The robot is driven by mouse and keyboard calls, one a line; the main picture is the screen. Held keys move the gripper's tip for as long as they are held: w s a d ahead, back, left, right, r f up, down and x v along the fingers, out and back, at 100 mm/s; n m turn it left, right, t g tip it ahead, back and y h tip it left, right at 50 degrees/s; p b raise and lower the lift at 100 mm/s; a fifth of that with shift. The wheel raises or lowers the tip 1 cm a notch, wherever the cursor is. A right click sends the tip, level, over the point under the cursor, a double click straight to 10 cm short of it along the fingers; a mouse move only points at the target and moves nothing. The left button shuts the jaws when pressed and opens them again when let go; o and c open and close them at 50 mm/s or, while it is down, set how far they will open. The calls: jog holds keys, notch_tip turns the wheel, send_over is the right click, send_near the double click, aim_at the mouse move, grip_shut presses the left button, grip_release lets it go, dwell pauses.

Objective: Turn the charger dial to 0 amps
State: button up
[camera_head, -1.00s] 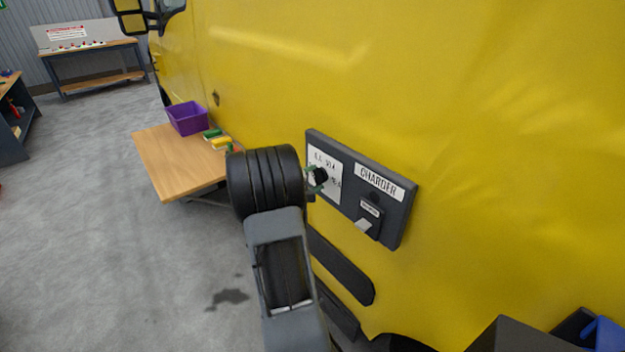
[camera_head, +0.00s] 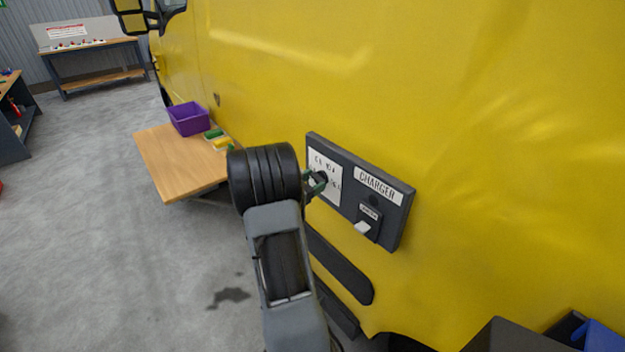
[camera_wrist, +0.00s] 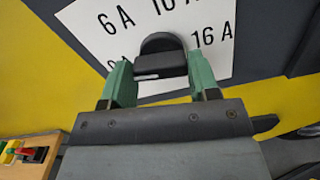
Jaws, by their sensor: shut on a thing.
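The charger panel (camera_head: 397,228) is a dark grey box on the yellow vehicle side, with a CHARGER label. Its black dial (camera_wrist: 160,50) sits on a white plate (camera_wrist: 215,60) marked 6 A, 10 A and 16 A; a lower left mark is partly hidden behind a finger. My gripper (camera_wrist: 157,77) has green fingertips on both sides of the dial and is shut on it. A short pale mark shows on the dial's near face; I cannot tell which number it points at. In the head view my gripper (camera_head: 316,184) covers much of the dial.
A small labelled switch with a white lever (camera_head: 362,227) is right of the dial on the panel. A wooden table (camera_head: 165,165) with a purple bin (camera_head: 188,119) stands to the left. Dark and blue bins (camera_head: 600,338) are at the lower right. Grey floor at left is open.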

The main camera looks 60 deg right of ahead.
jog(key=shift+n+p, duration=0.45)
jog(key=shift+n, duration=0.55)
jog(key=o, duration=0.9)
jog(key=b+v, duration=0.2)
jog(key=v, duration=1.1)
jog(key=shift+w+a+b, duration=0.2)
jog(key=shift+a+b, duration=0.15)
